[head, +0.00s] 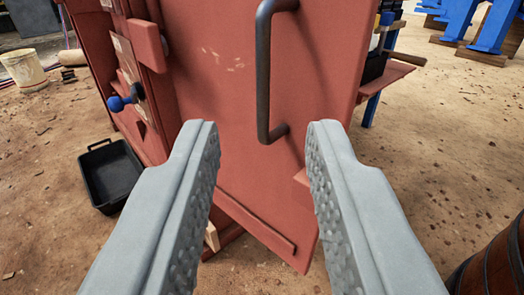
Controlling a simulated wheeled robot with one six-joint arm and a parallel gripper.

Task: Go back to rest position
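My gripper (263,135) is open, its two grey, studded fingers wide apart with nothing between them. Beyond the fingers is a red metal door or panel (235,110) of the red machine. A dark bar handle (263,75) runs upright on this panel, above and between the fingertips. The fingertips look apart from the handle, though the exact distance is hard to tell. A blue-knobbed lever (118,103) sits on the machine's left face. The lower part of the panel is partly hidden by the fingers.
A black tray (108,178) lies on the dirt floor at left. A pale bucket (22,68) stands at the upper left. A wooden barrel (495,262) is close at the lower right. Blue supports (462,18) stand at the back right. Open ground lies right of the machine.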

